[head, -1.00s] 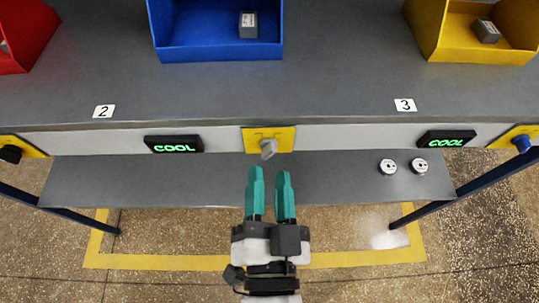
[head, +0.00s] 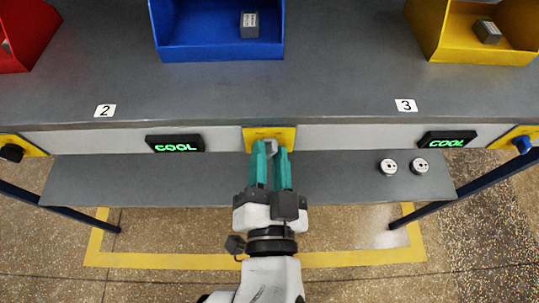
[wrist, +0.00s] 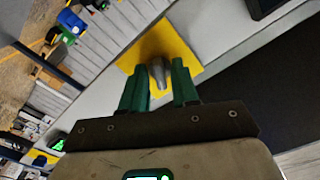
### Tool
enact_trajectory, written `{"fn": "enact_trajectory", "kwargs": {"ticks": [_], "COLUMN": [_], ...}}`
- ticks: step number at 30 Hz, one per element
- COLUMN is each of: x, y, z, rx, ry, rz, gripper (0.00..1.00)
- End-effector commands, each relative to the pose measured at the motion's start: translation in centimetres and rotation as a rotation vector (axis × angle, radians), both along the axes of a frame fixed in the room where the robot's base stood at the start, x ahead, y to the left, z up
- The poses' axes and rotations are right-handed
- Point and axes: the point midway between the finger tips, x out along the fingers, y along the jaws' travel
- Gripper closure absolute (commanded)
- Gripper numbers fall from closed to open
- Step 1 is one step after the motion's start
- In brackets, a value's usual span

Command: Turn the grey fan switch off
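The grey fan switch (head: 271,147) sits on a yellow plate (head: 287,135) on the bench's front edge, between two displays. It also shows in the wrist view as a grey knob (wrist: 158,72) on the yellow plate. My gripper (head: 270,150) has two green fingers, open, one on each side of the grey switch. In the wrist view the fingers (wrist: 160,76) stand apart with the switch between them. A gap shows at the right finger; I cannot tell whether the left finger touches the knob. The switch is partly hidden by the fingers in the head view.
Displays reading COOL are at left (head: 174,144) and right (head: 447,140). A black knob (head: 11,153) and a blue knob (head: 522,145) sit at the far ends. A lower shelf (head: 140,180) holds two small round parts (head: 388,167). Blue, red and yellow bins stand on the bench.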

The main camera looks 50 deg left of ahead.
Motion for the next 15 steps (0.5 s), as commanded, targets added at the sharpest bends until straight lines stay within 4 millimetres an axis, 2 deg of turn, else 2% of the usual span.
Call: {"fn": "enact_trajectory", "kwargs": {"ticks": [1, 3, 15], "x": [0.01, 0.01, 0.01], "y": [-0.02, -0.02, -0.02], "z": [-0.01, -0.01, 0.07], "rx": [0.0, 0.0, -0.052], "ry": [0.0, 0.0, -0.058], "rz": [-0.001, -0.001, 0.0], "gripper": [0.93, 1.0, 1.0]}}
